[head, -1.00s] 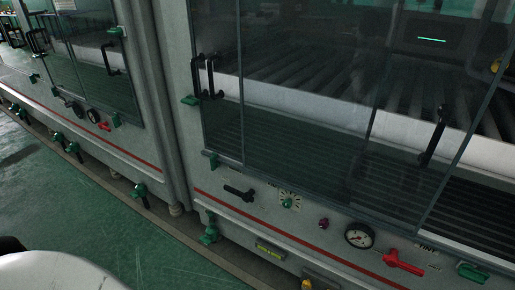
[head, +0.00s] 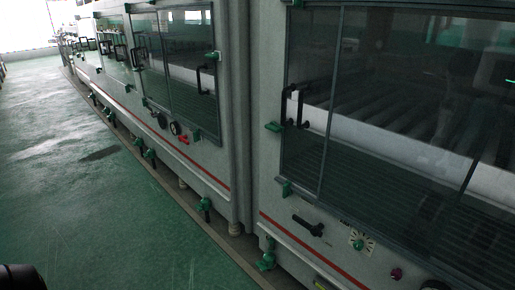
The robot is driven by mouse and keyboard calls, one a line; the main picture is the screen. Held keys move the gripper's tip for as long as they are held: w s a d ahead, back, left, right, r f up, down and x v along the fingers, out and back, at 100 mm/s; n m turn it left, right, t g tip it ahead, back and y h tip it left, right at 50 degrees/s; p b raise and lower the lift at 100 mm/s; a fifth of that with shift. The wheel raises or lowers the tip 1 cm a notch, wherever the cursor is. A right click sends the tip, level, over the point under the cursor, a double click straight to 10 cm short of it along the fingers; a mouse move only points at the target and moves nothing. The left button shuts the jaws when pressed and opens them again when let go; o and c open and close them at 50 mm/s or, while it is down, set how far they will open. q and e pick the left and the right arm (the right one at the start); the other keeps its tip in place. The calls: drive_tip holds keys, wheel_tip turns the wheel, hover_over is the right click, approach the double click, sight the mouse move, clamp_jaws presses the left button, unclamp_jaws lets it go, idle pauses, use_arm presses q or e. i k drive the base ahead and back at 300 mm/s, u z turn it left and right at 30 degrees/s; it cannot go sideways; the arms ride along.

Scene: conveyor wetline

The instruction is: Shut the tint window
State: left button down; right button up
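The near machine on the right has a large window of dark sliding glass panes (head: 400,125). Two black handles (head: 299,108) stand close together at its left end, and the panes seem to overlap there. A slanted pane edge shows toward the right (head: 476,160). The window's right end is cut off by the picture, so I cannot tell how far it stands open. The TINT label seen below this window earlier is out of view.
A second windowed station (head: 180,70) continues the line at left. The green floor (head: 70,170) at left is clear.

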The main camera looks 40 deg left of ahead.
sight(455, 8)
drive_tip(key=u, duration=0.55)
drive_tip(key=i, duration=1.1)
drive_tip(key=z, duration=0.15)
